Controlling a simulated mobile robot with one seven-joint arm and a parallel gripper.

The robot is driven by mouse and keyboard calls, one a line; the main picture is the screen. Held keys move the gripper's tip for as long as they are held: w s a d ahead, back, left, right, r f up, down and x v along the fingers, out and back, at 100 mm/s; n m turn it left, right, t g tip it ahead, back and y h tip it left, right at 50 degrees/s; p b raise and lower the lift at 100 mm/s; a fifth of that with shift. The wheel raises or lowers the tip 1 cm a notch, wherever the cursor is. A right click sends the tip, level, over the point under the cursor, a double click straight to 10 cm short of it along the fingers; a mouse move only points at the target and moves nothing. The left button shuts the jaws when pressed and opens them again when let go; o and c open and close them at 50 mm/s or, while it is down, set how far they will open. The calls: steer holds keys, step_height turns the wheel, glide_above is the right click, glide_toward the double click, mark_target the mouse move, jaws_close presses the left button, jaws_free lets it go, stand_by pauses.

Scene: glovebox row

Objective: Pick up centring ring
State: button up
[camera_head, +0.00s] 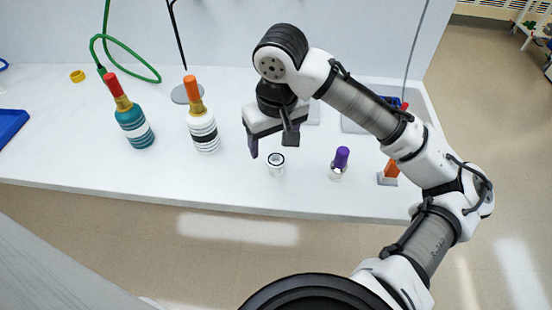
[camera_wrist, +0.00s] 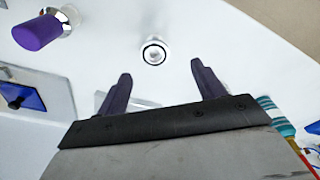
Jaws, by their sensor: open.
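The centring ring (camera_head: 276,164) appears to be the small pale round piece with a black ring on its top, standing on the white bench near its front edge. It also shows in the wrist view (camera_wrist: 154,52), just beyond and between the two fingertips. My gripper (camera_head: 271,147) is above and slightly behind it in the head view, open with nothing between its dark purple fingers. In the wrist view my gripper (camera_wrist: 161,72) has its fingers spread wider than the ring. I see no contact with the ring, and its exact height below the fingers is unclear.
A purple-capped clear vial (camera_head: 340,163) stands to the right of the ring, with an orange piece (camera_head: 390,170) beyond. A white bottle (camera_head: 203,128) and a teal bottle (camera_head: 134,123) stand left. A yellow ring (camera_head: 77,76) lies far left. The bench around the ring is clear.

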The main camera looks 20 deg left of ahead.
mark_target(276, 161)
steer(key=f, duration=0.5)
steer(key=shift+w+d+p, duration=0.25)
steer(key=shift+w+p, duration=0.1)
steer(key=shift+c, duration=0.3)
steer(key=c, duration=1.1)
